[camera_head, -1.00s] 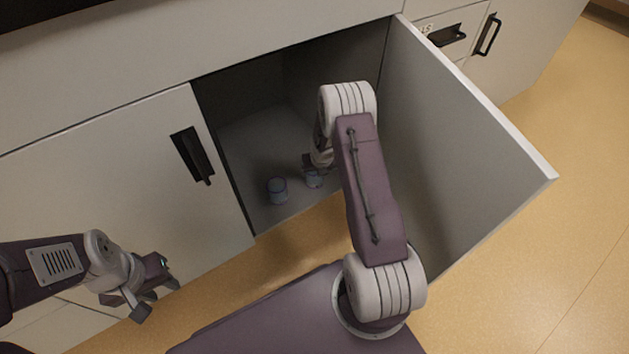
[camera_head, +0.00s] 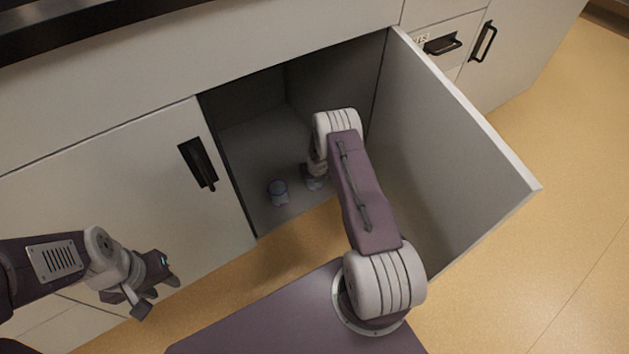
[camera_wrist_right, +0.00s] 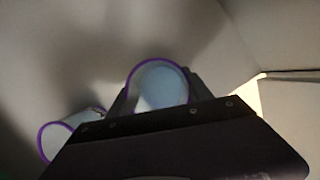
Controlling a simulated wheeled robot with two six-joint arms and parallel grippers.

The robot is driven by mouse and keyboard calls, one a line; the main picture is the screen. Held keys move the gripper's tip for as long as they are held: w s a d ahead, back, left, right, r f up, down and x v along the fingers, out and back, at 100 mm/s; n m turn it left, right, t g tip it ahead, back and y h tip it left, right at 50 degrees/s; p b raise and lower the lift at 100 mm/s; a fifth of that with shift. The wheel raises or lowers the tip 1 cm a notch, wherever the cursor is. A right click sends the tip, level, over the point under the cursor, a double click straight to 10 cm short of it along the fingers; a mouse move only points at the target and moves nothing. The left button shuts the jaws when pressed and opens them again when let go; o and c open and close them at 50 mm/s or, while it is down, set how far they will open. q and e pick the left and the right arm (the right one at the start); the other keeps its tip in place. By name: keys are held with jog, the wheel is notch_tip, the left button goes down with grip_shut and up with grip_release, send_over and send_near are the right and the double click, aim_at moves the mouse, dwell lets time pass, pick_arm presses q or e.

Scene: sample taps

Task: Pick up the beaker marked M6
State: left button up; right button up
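Two small bluish beakers stand on the floor of the open cabinet. The left beaker (camera_head: 278,193) stands clear in the head view; the right beaker (camera_head: 314,184) is partly covered by my right gripper (camera_head: 313,173). In the right wrist view, one beaker (camera_wrist_right: 160,85) with a purple rim lies between my right fingers, one on each side; I cannot tell whether they press on it. The other beaker (camera_wrist_right: 57,140) shows at lower left, partly hidden by the gripper body. No M6 mark is legible on either. My left gripper (camera_head: 156,294) is open and empty outside the cabinet.
The cabinet's open door (camera_head: 450,150) stands to the right of my right arm. A closed door (camera_head: 120,190) with a black handle (camera_head: 198,164) is on the left. The cabinet floor (camera_head: 255,150) behind the beakers is bare.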

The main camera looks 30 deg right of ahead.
jog(key=c, duration=0.6)
jog(key=shift+r, duration=0.1)
notch_tip(320, 180, up, 10)
jog(key=p, duration=1)
